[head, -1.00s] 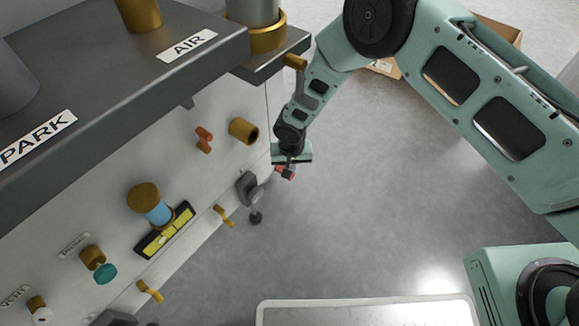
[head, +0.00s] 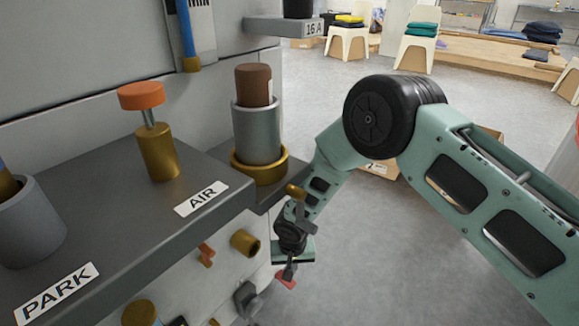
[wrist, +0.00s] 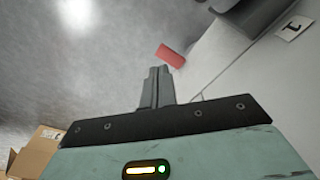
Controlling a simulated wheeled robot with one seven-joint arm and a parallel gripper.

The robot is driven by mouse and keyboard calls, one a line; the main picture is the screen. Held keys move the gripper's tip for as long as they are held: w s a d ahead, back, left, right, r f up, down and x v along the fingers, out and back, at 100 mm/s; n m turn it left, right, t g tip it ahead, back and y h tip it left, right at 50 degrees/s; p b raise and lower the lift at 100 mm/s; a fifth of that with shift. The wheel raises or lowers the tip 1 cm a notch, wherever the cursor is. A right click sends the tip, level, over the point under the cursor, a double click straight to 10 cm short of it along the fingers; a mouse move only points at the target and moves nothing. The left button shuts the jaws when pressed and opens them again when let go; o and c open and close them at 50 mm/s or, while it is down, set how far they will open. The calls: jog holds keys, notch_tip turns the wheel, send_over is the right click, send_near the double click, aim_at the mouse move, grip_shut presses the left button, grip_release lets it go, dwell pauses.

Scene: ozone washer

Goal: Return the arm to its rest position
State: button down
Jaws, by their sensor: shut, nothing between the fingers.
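My gripper (head: 289,271) hangs at the end of my teal arm, just right of the washer's grey front panel (head: 190,285), below the shelf corner. In the wrist view its fingers (wrist: 157,88) are together with nothing between them. A red piece (wrist: 170,56) shows just beyond the fingertips; it also shows by the gripper in the head view (head: 286,280). I cannot tell whether it touches the gripper. My arm bends at a black joint and runs down to the gripper.
The dark shelf marked AIR (head: 201,199) and PARK (head: 57,292) carries a valve with an orange cap (head: 141,95) and a grey cup holding a brown cylinder (head: 253,85). Brass fittings (head: 245,242) stick out near my gripper. A cardboard box (head: 380,170) sits behind my arm. Open floor lies right.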

jog(key=d+r, duration=1.7)
jog(key=r, duration=0.3)
jog(key=s+d+r+m+t, duration=0.1)
jog(key=s+d+r, duration=1.1)
jog(key=s+d, duration=0.25)
jog(key=s+a+r+n+g, duration=0.1)
jog(key=s+a+n, duration=0.4)
jog(key=a, duration=0.4)
jog(key=s+a+r+n+g, duration=0.1)
jog(key=s+a+n, duration=0.1)
jog(key=s+a, duration=0.6)
notch_tip(320, 180, up, 36)
jog(key=a+p, duration=0.1)
jog(key=p, duration=3.5)
jog(key=shift+w+r+n, duration=0.15)
jog(key=shift+r+n, duration=0.05)
jog(key=shift+n, duration=0.1)
